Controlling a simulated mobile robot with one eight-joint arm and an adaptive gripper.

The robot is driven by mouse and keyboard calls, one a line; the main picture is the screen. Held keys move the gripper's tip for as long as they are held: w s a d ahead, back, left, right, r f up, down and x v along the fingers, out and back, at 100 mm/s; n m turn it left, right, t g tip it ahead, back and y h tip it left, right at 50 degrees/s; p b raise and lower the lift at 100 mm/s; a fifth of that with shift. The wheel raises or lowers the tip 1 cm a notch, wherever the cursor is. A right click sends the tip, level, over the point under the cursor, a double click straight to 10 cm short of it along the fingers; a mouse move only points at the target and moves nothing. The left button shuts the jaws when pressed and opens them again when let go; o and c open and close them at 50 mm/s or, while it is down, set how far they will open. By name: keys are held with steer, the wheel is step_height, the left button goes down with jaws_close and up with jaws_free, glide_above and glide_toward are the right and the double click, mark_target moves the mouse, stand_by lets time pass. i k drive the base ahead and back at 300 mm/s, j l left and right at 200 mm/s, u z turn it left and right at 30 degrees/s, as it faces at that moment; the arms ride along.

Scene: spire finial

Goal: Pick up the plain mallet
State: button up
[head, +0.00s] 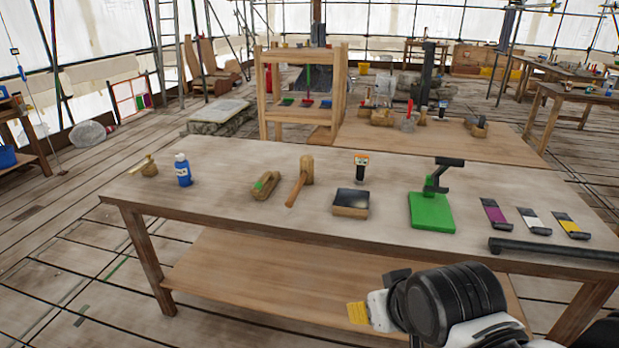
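A plain wooden mallet (304,176) lies on the wooden workbench (225,170). Its thick head is at the back, and its handle points toward the front left. It sits between a wooden block-like tool with a green patch (265,185) and a dark-topped wooden box (351,203). My gripper (362,311) is at the bottom, in front of the bench's front edge and apart from the mallet. A yellow piece shows at its end. My arm hides part of it, so its finger opening does not show clearly.
A blue bottle (183,170) and small brass-coloured tool (149,168) are left. A labelled dark container (361,168), green-based stand (432,213), several coloured cards (495,216) and dark bar (553,250) are right. The bench front before the mallet is clear.

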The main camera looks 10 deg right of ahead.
mark_target(300, 184)
steer(key=i+j+z, duration=0.1)
steer(key=i, duration=1.7)
